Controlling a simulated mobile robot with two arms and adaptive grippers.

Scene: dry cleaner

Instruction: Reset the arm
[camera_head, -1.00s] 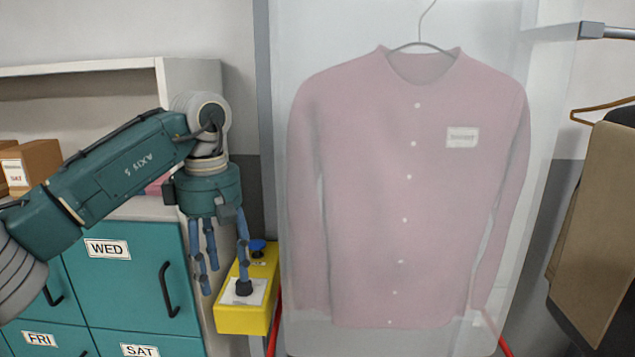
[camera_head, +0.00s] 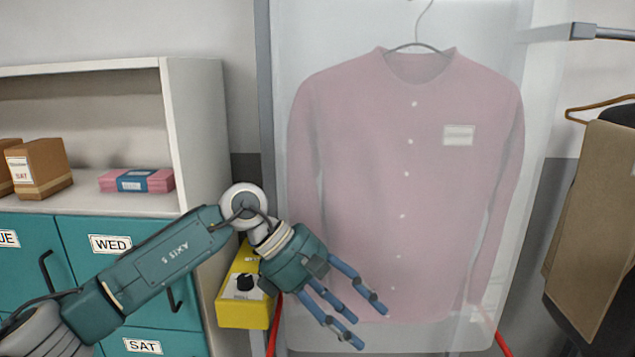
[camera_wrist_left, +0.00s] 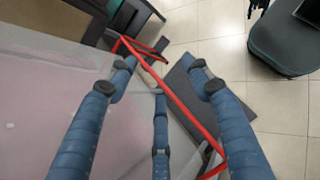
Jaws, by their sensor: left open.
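My left arm comes in from the left in the head view. Its gripper (camera_head: 350,312) has blue fingers spread apart, open and empty, pointing down and to the right. It is in front of the lower left part of a pink shirt (camera_head: 405,190) under a clear cover on a wire hanger. In the left wrist view the open gripper (camera_wrist_left: 160,85) shows three fingers with nothing between them. My right gripper is not in view.
A yellow control box (camera_head: 232,312) with a black knob is beside my left wrist. Teal drawers (camera_head: 25,265) and a shelf with boxes (camera_head: 48,165) are at left. Brown garments (camera_head: 595,220) hang at right. A red tube (camera_wrist_left: 170,90) runs below the fingers.

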